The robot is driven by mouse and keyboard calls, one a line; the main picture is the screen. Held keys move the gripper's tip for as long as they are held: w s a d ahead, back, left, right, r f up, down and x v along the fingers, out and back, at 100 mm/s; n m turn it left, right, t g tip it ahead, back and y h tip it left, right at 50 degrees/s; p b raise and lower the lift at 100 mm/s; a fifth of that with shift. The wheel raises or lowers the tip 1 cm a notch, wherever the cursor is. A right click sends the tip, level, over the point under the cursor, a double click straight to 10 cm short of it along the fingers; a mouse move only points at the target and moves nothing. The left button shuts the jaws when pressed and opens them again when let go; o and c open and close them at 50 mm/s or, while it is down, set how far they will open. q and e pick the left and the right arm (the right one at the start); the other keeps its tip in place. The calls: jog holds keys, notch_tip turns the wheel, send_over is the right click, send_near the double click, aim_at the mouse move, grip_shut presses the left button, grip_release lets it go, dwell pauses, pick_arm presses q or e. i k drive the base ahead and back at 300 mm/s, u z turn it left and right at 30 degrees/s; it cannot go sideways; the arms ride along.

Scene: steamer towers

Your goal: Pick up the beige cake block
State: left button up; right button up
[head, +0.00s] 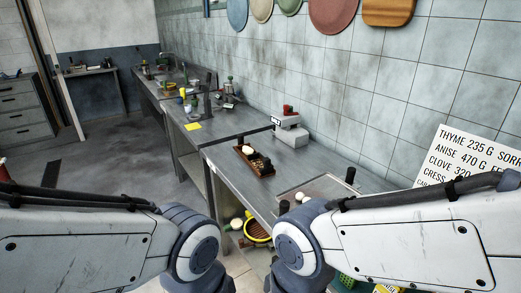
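I cannot pick out a beige cake block for certain. A small pale item (249,151) lies in the brown tray (268,172) on the steel counter, too small to identify. Small white round things (299,196) lie towards the counter's near end, partly beside my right arm. My left and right arms come in from the lower left and lower right and bend down near the bottom middle. Neither gripper shows.
The steel counter (228,143) runs along the tiled wall. A white scale-like device (291,135) with a red item on top stands behind the tray. Dark upright cylinders (350,176) stand at the near end. A yellow-rimmed basket (257,240) sits below. The floor to the left is open.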

aim_at(247, 151)
jog(key=u, duration=0.25)
jog(key=k, duration=0.3)
jog(key=u, duration=1)
jog(key=k, duration=1.05)
jog(key=u, duration=0.65)
jog(key=i, duration=1.4)
jog(key=z, duration=0.4)
jog(key=i, duration=1.95)
jog(key=z, duration=1.05)
jog(key=i, duration=0.95)
jog(key=z, duration=1.75)
jog(key=i, duration=0.7)
jog(key=z, duration=0.65)
